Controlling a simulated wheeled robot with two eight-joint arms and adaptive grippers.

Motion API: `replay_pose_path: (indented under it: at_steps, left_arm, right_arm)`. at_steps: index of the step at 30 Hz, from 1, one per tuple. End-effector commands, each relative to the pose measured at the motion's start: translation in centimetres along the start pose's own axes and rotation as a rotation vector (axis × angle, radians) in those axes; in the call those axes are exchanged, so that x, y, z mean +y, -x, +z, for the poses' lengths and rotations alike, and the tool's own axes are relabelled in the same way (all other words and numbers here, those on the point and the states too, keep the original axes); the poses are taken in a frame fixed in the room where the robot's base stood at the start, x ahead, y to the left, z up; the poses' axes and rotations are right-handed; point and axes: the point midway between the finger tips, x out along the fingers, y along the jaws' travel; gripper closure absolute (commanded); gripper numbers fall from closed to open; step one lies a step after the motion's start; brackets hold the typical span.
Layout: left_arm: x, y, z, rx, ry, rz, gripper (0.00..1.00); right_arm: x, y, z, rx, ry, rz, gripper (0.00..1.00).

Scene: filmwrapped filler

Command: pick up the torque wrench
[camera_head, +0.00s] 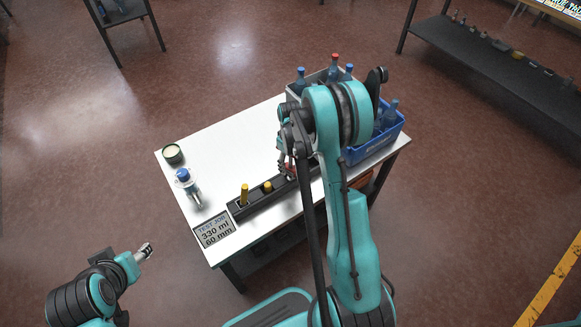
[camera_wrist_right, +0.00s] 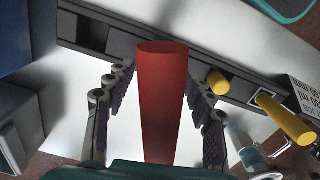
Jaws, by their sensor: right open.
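A red, slightly tapered handle (camera_wrist_right: 162,105), which I take to be the torque wrench, stands up from the dark tool rack (camera_wrist_right: 228,77) in the right wrist view. My right gripper (camera_wrist_right: 158,82) is open, with one finger on each side of the handle. In the head view the right gripper (camera_head: 287,164) is over the far end of the rack (camera_head: 238,212), mostly hidden by my arm. My left gripper (camera_head: 146,250) is off the table at lower left, away from the rack; its jaw opening is too small to judge.
Two yellow handles (camera_head: 244,194) (camera_head: 267,186) stand in the rack. A blue crate (camera_head: 376,148) with bottles is at the right. A blue-capped bottle (camera_head: 188,186), a round tin (camera_head: 172,154) and a sign (camera_head: 213,231) are at the left. The table's back left (camera_head: 230,135) is clear.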

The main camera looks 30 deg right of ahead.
Motion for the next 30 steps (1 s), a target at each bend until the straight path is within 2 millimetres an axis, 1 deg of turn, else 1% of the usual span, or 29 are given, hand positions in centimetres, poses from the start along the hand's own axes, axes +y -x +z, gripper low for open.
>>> replay_pose_path:
  at_steps: [1, 6, 7, 8, 9, 11, 12, 13, 24, 28, 30]
  left_arm:
    - [0.0, -0.2, 0.1, 0.0, 0.0, 0.0, 0.5]
    - [0.0, -0.1, 0.0, 0.0, 0.0, 0.0, 0.5]
    - [0.0, -0.1, 0.0, 0.0, 0.0, 0.0, 0.5]
    - [0.0, -0.1, 0.0, 0.0, 0.0, 0.0, 0.5]
    - [0.0, -0.1, 0.0, 0.0, 0.0, 0.0, 0.5]
    - [0.0, -0.1, 0.0, 0.0, 0.0, 0.0, 0.5]
    - [0.0, -0.1, 0.0, 0.0, 0.0, 0.0, 0.5]
    - [0.0, -0.1, 0.0, 0.0, 0.0, 0.0, 0.5]
    - [0.0, 0.0, 0.0, 0.0, 0.0, 0.0, 0.5]
    - [0.0, 0.4, -0.3, 0.0, 0.0, 0.0, 0.5]
    - [0.0, 0.8, -0.6, 0.0, 0.0, 0.0, 0.5]
  right_arm:
    - [0.0, -0.4, 0.0, 0.0, 0.0, 0.0, 0.46]
    - [0.0, -0.3, 0.0, 0.0, 0.0, 0.0, 0.46]
    - [0.0, -0.3, 0.0, 0.0, 0.0, 0.0, 0.49]
    - [0.0, -0.3, 0.0, 0.0, 0.0, 0.0, 0.57]
    - [0.0, -0.3, 0.0, 0.0, 0.0, 0.0, 0.68]
    - [0.0, -0.3, 0.0, 0.0, 0.0, 0.0, 0.83]
    - [0.0, -0.3, 0.0, 0.0, 0.0, 0.0, 0.94]
    - [0.0, -0.3, 0.0, 0.0, 0.0, 0.0, 1.0]
    - [0.0, -0.1, 0.0, 0.0, 0.0, 0.0, 1.0]
    - [0.0, 0.8, 0.0, 0.0, 0.0, 0.0, 1.0]
    - [0.0, 1.7, 0.0, 0.0, 0.0, 0.0, 1.0]
